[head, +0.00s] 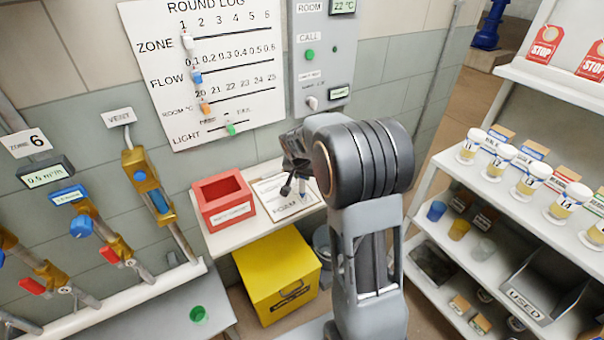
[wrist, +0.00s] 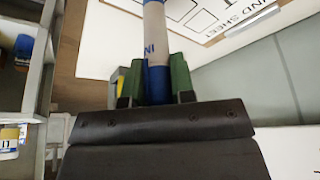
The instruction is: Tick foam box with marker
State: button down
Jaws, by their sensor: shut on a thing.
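My gripper (wrist: 155,82) is shut on a marker (wrist: 154,30) with a white body and blue bands, held between its green finger pads. In the head view my gripper (head: 292,180) is over the round sheet (head: 270,192), which lies on a small shelf. The sheet also shows in the wrist view (wrist: 110,35), with printed boxes and lettering, partly behind the marker. My arm hides some of the sheet's right side in the head view. I cannot tell whether the marker's tip touches the paper, nor which box is the foam one.
A red open box (head: 223,199) stands left of the sheet on the same shelf. A yellow bin (head: 277,272) is below it. The round log board (head: 205,70) and a grey call panel (head: 322,60) are on the wall. Shelves with several cups (head: 532,180) stand at right.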

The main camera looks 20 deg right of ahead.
jog(key=shift+s+d+f, duration=0.15)
jog(key=shift+s+d, duration=0.25)
jog(key=shift+d, duration=0.1)
jog(key=shift+s+a, duration=0.1)
jog(key=shift+a, duration=0.05)
jog(key=shift+s+a+b, duration=0.15)
jog(key=shift+a+b, duration=0.1)
jog(key=shift+b, duration=0.2)
jog(key=shift+r+p, duration=2.6)
jog(key=shift+r, duration=1.6)
jog(key=shift+a+f, duration=0.1)
